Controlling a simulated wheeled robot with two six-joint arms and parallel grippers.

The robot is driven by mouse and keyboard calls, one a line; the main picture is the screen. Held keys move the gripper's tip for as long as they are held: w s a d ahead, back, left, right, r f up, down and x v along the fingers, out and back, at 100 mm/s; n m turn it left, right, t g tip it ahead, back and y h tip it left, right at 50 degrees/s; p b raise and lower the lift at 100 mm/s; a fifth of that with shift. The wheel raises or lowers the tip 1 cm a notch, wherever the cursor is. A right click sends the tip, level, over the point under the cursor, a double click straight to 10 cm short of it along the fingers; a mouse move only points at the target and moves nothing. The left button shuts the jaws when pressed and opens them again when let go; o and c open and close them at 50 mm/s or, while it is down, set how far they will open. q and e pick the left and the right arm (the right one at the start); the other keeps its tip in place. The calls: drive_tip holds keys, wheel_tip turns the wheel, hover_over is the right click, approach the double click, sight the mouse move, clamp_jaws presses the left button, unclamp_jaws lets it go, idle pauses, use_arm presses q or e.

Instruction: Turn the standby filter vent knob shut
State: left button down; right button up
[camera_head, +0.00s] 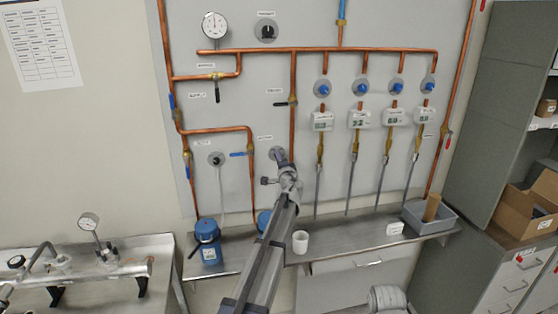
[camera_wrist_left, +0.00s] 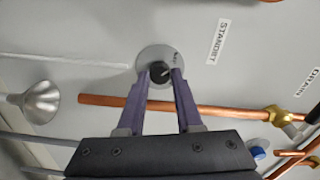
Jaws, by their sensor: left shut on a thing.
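The standby vent knob (camera_wrist_left: 160,70) is a small black knob with a pale pointer mark, on a round grey plate (camera_wrist_left: 150,54) fixed to the panel. My right gripper is in neither view.
Copper pipes (camera_head: 292,75) with valves run close beside the knob on both sides. A metal funnel (camera_wrist_left: 40,101) shows in the wrist view.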

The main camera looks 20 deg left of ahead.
use_arm(q)
drive_tip(key=c, duration=0.6)
unclamp_jaws()
drive_tip(key=shift+s+d, duration=0.1)
drive_tip(key=shift+s, duration=0.05)
drive_tip(key=v, duration=0.7)
drive_tip(key=shift+s+d, duration=0.15)
drive_tip(key=shift+s, duration=0.15)
drive_tip(key=s+d+f+n+g+h, duration=0.2)
drive_tip(key=s+d+f+g, duration=0.1)
drive_tip(key=s+d+f, duration=0.4)
drive_tip(key=s+d+f+n+g+h, duration=0.15)
drive_tip(key=s+d+f+g, duration=0.3)
drive_tip(key=s, duration=0.55)
drive_tip(key=s+d+f+n+g+h, duration=0.1)
drive_tip(key=s+d+f+n+g, duration=0.15)
drive_tip(key=s+d+f, duration=0.45)
drive_tip(key=s+d+f+g+h, duration=0.1)
drive_tip(key=s+d, duration=0.2)
drive_tip(key=s, duration=0.3)
drive_tip(key=s+d+f+g+h, duration=0.1)
drive_tip(key=s+d+g+h, duration=0.1)
drive_tip(key=s+d, duration=0.2)
drive_tip(key=s+d+f+m+g+h, duration=0.1)
drive_tip(key=s+d+g, duration=0.1)
drive_tip(key=s, duration=0.7)
drive_tip(key=shift+d+f+h, duration=0.15)
drive_tip(key=shift+d+h, duration=0.2)
drive_tip(key=shift+d, duration=0.5)
